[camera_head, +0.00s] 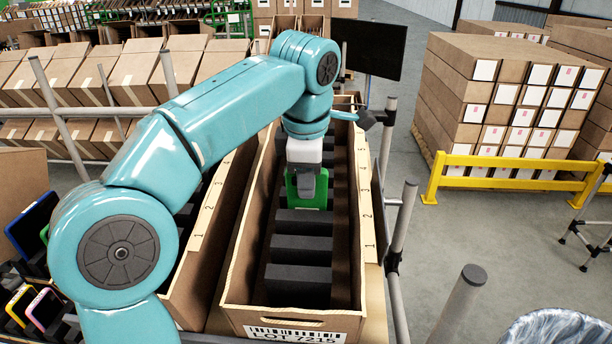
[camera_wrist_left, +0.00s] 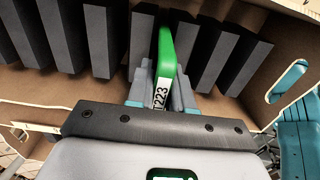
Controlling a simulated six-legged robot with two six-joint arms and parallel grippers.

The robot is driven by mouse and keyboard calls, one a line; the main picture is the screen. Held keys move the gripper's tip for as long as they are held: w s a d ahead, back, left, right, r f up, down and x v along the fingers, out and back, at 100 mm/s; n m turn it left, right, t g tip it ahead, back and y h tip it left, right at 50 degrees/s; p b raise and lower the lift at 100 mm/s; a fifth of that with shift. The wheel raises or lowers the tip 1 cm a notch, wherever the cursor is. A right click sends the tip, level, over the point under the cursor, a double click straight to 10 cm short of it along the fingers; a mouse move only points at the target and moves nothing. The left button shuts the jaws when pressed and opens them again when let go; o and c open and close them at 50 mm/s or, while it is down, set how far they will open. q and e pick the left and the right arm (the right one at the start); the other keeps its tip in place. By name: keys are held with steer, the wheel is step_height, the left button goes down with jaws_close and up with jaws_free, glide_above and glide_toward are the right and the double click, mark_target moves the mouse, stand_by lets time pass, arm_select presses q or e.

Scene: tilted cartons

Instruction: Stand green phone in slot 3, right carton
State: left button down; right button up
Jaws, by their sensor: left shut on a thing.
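The green phone (camera_head: 318,196) is upright inside the right carton (camera_head: 236,277), among its dark foam dividers (camera_head: 302,246). My left gripper (camera_head: 306,178) points down and is shut on it. In the left wrist view the phone (camera_wrist_left: 168,62) is edge-on between the gripper's two fingers (camera_wrist_left: 162,92), with a white "T223" label facing the camera. Its far end lies in line with a gap between dividers. Foam hides its lower edge, so I cannot tell how deep it sits. Slot numbers run along the carton's right rim; the gripper is near the 3. My right gripper is not in view.
The left carton (camera_head: 207,222) stands close beside the right one, partly behind my left arm. Several phones and a blue-edged tablet (camera_head: 30,226) stand at the lower left. Grey posts (camera_head: 402,224) and a dark screen (camera_head: 369,49) are to the right of the cartons.

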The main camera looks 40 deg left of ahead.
mark_target(306, 201)
arm_select(q)
steer(key=shift+a+f+b, duration=0.3)
steer(key=shift+f+b, duration=0.15)
steer(key=shift+f, duration=0.75)
steer(key=shift+w+f+b, duration=0.25)
steer(key=shift+f+b, duration=0.55)
steer(key=shift+s+d+f+b, duration=0.2)
steer(key=shift+s+f+b, duration=0.1)
steer(key=shift+f, duration=0.15)
steer(key=c, duration=0.9)
jaws_free()
steer(key=shift+s, duration=0.1)
